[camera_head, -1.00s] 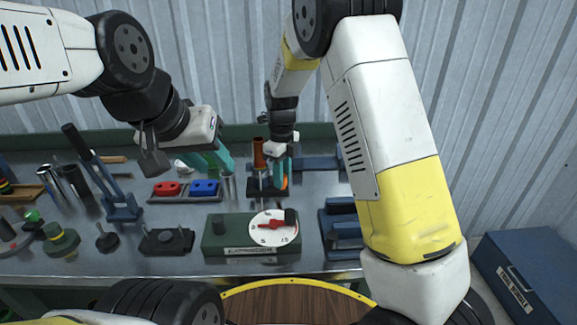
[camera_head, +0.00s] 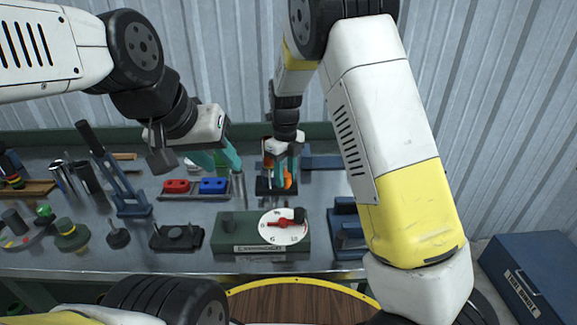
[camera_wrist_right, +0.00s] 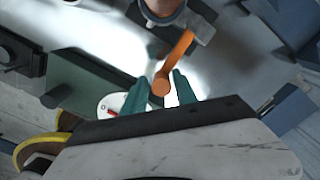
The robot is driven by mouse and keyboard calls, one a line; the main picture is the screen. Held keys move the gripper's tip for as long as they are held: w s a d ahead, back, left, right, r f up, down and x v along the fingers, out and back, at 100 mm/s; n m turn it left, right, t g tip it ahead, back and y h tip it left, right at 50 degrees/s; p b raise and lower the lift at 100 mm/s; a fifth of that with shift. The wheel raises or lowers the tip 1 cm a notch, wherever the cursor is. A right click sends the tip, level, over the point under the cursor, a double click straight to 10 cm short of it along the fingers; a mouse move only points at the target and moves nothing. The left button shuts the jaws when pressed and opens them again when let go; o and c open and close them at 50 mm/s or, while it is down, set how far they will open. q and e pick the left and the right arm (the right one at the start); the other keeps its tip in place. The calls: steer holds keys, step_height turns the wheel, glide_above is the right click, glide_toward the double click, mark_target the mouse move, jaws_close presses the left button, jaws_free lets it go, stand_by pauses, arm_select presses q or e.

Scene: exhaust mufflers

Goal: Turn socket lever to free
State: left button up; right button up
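The orange socket lever (camera_wrist_right: 181,50) shows in the right wrist view, its rounded end lying between the teal fingers of my right gripper (camera_wrist_right: 160,80). The lever runs up to a round socket body (camera_wrist_right: 163,12) at the top edge, which is cut off. In the head view my right gripper (camera_head: 283,175) points down over the dark socket stand (camera_head: 265,187) and hides most of it. Its fingers look apart, with gaps beside the lever; contact is unclear. My left gripper (camera_head: 221,156) hangs empty with fingers apart, left of the stand.
A green box with a white dial and red pointer (camera_head: 283,224) stands in front of the socket stand. Red (camera_head: 177,186) and blue (camera_head: 213,185) blocks sit to its left. A blue fixture (camera_head: 346,228) is on the right. A blue toolbox (camera_head: 520,275) stands at lower right.

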steer(key=shift+o, duration=0.7)
step_height(320, 180, up, 7)
steer(key=shift+r, duration=0.4)
